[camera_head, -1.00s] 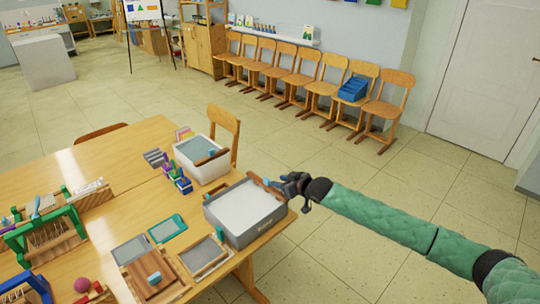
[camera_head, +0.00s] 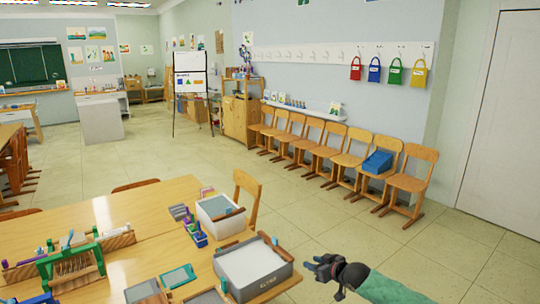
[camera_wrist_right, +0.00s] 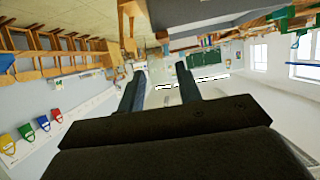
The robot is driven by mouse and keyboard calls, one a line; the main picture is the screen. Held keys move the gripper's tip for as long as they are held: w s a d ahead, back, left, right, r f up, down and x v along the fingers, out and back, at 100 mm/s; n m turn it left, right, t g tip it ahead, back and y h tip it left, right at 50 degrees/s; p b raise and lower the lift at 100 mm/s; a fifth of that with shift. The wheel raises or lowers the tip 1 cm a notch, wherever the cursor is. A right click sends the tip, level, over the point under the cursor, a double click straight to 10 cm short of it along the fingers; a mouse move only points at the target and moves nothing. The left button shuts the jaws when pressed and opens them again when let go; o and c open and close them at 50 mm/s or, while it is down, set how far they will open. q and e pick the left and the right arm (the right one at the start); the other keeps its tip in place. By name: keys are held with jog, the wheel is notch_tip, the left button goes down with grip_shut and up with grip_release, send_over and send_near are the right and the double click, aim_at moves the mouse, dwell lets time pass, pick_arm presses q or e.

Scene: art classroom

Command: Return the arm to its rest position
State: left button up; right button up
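My right arm (camera_head: 385,289), in a green quilted sleeve, comes in at the bottom right of the head view. Its dark gripper (camera_head: 318,266) is just right of the grey bin on the table, with floor behind it. A narrow gap shows between gripper and bin in the picture. In the right wrist view the two fingers of the gripper (camera_wrist_right: 160,72) stand apart with nothing between them. My left gripper is in neither view.
The wooden table (camera_head: 120,205) holds a grey bin (camera_head: 268,283), a white bin (camera_head: 222,226) and a green-framed loom (camera_head: 72,268). A row of wooden chairs (camera_head: 330,150) lines the wall. The floor (camera_head: 400,250) right of the table is open.

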jog(key=w+d+r+n+h, duration=0.1)
jog(key=w+d+n+h, duration=0.1)
jog(key=w+d+h, duration=0.4)
jog(key=s+d+f+m+g+h, duration=0.1)
jog(key=s+f+m+g, duration=0.15)
jog(key=s+f, duration=1.2)
jog(key=s+d+f+m+g+h, duration=0.1)
jog(key=s+f+m+g, duration=0.15)
jog(key=s+f, duration=1.2)
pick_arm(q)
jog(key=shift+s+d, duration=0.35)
pick_arm(e)
jog(key=s+a+f+g, duration=0.1)
jog(key=s+a+f, duration=0.1)
jog(key=s+f, duration=0.5)
jog(key=s+a+f+m+g, duration=0.1)
jog(key=s+f, duration=0.6)
jog(key=s, duration=0.9)
jog(key=s+a+f+m+g, duration=0.1)
jog(key=s+a+f+g, duration=0.1)
jog(key=s+f, duration=0.6)
jog(key=shift+s+a+g+y, duration=0.3)
jog(key=shift+s, duration=1.55)
